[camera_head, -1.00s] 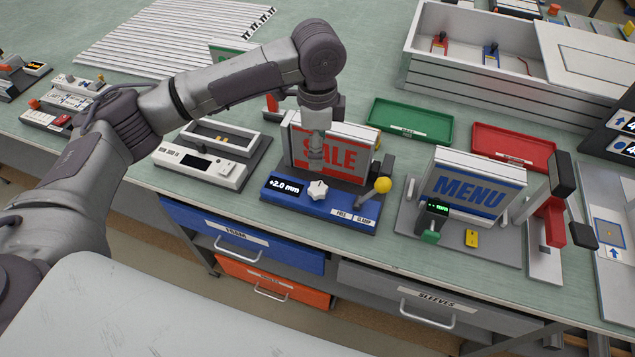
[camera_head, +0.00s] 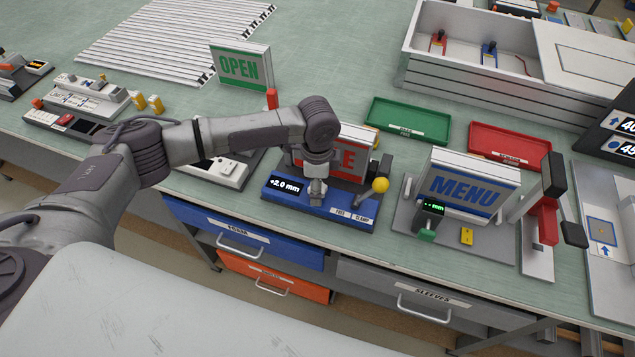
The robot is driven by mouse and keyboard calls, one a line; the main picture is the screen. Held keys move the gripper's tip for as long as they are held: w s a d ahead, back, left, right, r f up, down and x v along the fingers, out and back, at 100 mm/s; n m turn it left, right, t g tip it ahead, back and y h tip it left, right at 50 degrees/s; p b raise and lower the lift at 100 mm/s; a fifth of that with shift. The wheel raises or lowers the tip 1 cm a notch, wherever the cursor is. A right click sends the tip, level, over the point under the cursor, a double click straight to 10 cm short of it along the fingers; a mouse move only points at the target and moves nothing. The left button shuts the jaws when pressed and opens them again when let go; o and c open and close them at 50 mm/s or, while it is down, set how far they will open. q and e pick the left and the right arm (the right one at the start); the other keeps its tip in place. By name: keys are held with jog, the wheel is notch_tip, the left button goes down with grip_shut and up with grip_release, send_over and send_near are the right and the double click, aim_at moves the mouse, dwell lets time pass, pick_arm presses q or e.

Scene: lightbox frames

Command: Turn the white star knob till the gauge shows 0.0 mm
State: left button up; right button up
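My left gripper (camera_head: 317,194) points straight down at the place of the white star knob, just right of the gauge. The gripper hides nearly all of the knob, and I cannot tell whether its fingers are apart or closed on it. A lever with a yellow ball (camera_head: 380,185) stands at the fixture's right end. My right gripper is not in view.
A grey fixture with a MENU sign (camera_head: 465,187) stands to the right. A white device (camera_head: 220,171) is close on the left, partly under my forearm. Green (camera_head: 408,117) and red (camera_head: 510,142) trays lie behind. An OPEN sign (camera_head: 240,66) stands farther back.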

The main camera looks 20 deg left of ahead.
pick_arm(q)
jog(key=c, duration=1.2)
jog(key=shift+o, duration=0.2)
jog(key=shift+m, duration=0.4)
jog(key=m+p, duration=0.1)
jog(key=m, duration=0.1)
jog(key=shift+r+m+p, duration=0.1)
jog(key=shift+m+p, duration=0.2)
jog(key=shift+p, duration=0.1)
jog(key=m+p, duration=0.1)
jog(key=m, duration=0.3)
jog(key=shift+m, duration=0.3)
jog(key=m, duration=0.4)
jog(key=shift+m, duration=0.3)
jog(key=m, duration=0.5)
